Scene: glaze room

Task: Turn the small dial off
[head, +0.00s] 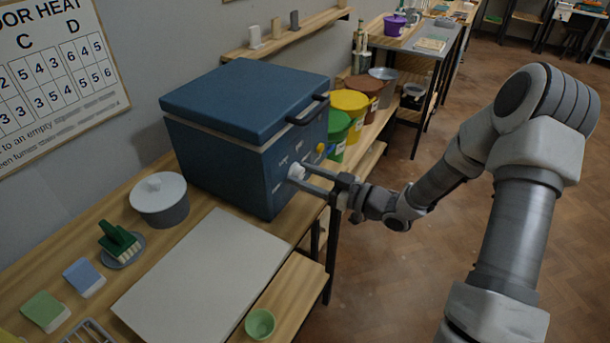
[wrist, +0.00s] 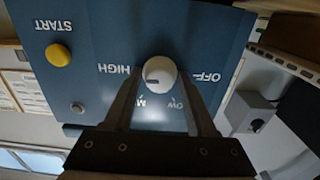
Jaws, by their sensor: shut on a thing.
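A white round dial (wrist: 160,73) sits on the front panel of the blue kiln (head: 246,93). In the wrist view the panel appears upside down, with HIGH left of the dial, OFF to its right, and LOW and a partly hidden label starting with M below. A short dark mark on the dial points left and slightly down, nearest HIGH. My gripper (wrist: 160,82) is shut on the dial, one finger on each side. In the head view my gripper (head: 302,178) reaches the dial (head: 296,171) from the right.
A yellow START button (wrist: 59,53) and a small grey round piece (wrist: 77,107) are on the same panel. Several coloured buckets, one green (head: 338,132), stand behind the kiln. A pale board (head: 205,275) lies in front. The floor (head: 390,270) at right is clear.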

